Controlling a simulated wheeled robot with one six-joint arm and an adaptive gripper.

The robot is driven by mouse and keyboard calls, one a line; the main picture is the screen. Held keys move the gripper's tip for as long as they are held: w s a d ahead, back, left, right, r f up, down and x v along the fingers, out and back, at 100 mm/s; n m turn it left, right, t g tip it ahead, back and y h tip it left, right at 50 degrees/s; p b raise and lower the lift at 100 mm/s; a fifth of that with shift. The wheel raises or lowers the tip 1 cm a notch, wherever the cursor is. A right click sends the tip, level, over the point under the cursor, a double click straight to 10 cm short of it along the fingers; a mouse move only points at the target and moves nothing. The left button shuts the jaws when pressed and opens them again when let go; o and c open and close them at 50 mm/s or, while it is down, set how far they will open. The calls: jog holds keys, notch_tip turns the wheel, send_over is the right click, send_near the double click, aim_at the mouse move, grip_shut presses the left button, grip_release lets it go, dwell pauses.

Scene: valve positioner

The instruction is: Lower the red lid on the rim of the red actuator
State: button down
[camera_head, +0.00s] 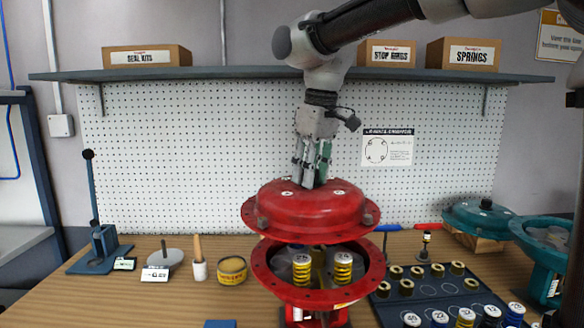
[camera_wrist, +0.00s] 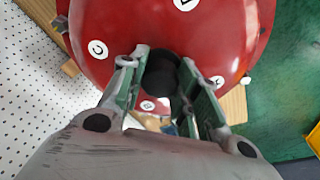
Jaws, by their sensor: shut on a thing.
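The red lid (camera_head: 300,211) is a domed disc with white labels, hanging a little above the red actuator in the head view. My gripper (camera_head: 310,184) points down and is shut on the dark knob at the lid's top. In the wrist view the gripper's green-sided fingers (camera_wrist: 168,85) stand on either side of the black knob (camera_wrist: 161,72), with the lid (camera_wrist: 130,25) filling the top. The red actuator (camera_head: 262,268) is an open bowl with a bolted rim on the bench. Yellow springs (camera_head: 342,268) with numbered tops stand inside it. The lid hides the rim's back part.
A tray of numbered springs (camera_head: 440,292) stands to the right. A teal lid (camera_head: 478,214) and teal actuator (camera_head: 548,245) are at the far right. A yellow tin (camera_head: 232,268) and small tools are at the left. A shelf (camera_head: 240,74) spans behind my arm.

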jog(key=shift+s+d+f, duration=0.15)
jog(key=shift+s+d, duration=0.55)
jog(key=shift+d, duration=0.2)
jog(key=shift+f, duration=3.45)
jog(key=shift+f, duration=1.65)
jog(key=c, duration=1)
grip_release()
